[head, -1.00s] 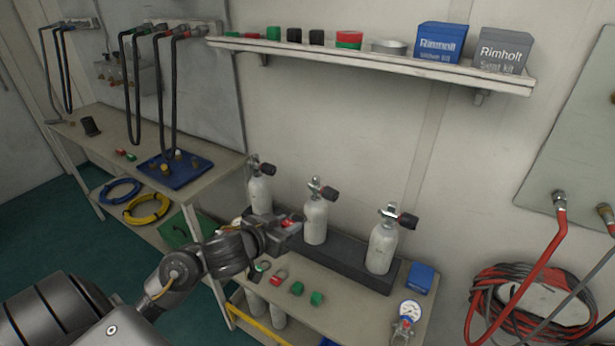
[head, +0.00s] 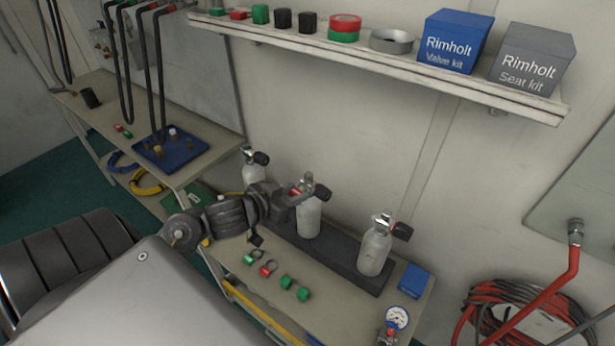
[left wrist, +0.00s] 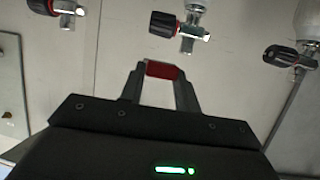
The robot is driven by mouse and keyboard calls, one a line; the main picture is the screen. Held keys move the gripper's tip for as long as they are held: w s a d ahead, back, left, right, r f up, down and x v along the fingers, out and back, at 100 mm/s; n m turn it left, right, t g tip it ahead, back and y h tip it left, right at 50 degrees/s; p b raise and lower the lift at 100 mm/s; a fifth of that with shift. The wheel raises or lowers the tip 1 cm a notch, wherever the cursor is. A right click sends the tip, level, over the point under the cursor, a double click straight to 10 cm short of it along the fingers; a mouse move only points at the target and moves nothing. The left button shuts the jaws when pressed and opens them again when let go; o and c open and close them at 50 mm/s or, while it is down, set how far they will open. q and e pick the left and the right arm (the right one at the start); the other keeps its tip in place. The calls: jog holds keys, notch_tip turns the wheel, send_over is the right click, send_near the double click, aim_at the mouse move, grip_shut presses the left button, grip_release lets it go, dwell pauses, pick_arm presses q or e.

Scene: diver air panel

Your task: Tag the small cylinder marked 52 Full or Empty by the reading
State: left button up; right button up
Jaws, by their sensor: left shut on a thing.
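Three small white cylinders stand in a dark rack: left (head: 253,173), middle (head: 308,218) and right (head: 375,252). Each has a metal valve with a black knob. No number is readable on them, so I cannot tell which is 52. My left gripper (head: 293,196) is shut on a red tag (left wrist: 162,70), near the valve of the middle cylinder. In the left wrist view, the tag is between the fingertips, apart from the middle valve (left wrist: 180,27). A pressure gauge (head: 397,317) sits at the bench's right end; its reading is too small to tell. My right gripper is not in view.
Red and green tags (head: 267,268) lie on the bench in front of the dark rack (head: 340,257). A blue box (head: 415,280) stands at its right end. A shelf (head: 400,70) with boxes runs above. Red hose (head: 500,310) is coiled at right.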

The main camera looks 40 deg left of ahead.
aim_at(303, 183)
pick_arm(q)
jog(key=shift+w+f, duration=0.1)
jog(key=shift+w, duration=0.55)
jog(key=shift+s+a+r, duration=0.2)
jog(key=shift+s, duration=0.1)
jog(key=shift+w+a+f+b, duration=0.15)
jog(key=shift+w+a+b, duration=0.1)
jog(key=shift+w, duration=0.3)
jog(key=shift+w+a+f+b, duration=0.15)
jog(key=shift+w+a, duration=0.1)
jog(key=shift+w, duration=0.3)
jog(key=w+a, duration=0.1)
jog(key=w, duration=0.1)
jog(key=w+a+b, duration=0.1)
jog(key=shift+w+a+f, duration=0.25)
jog(key=shift+w+a, duration=0.05)
jog(key=shift+w, duration=0.05)
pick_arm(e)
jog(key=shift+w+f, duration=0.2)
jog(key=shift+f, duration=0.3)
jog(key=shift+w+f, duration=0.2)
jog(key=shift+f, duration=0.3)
pick_arm(q)
jog(key=shift+w+a, duration=0.1)
jog(key=shift+a, duration=0.05)
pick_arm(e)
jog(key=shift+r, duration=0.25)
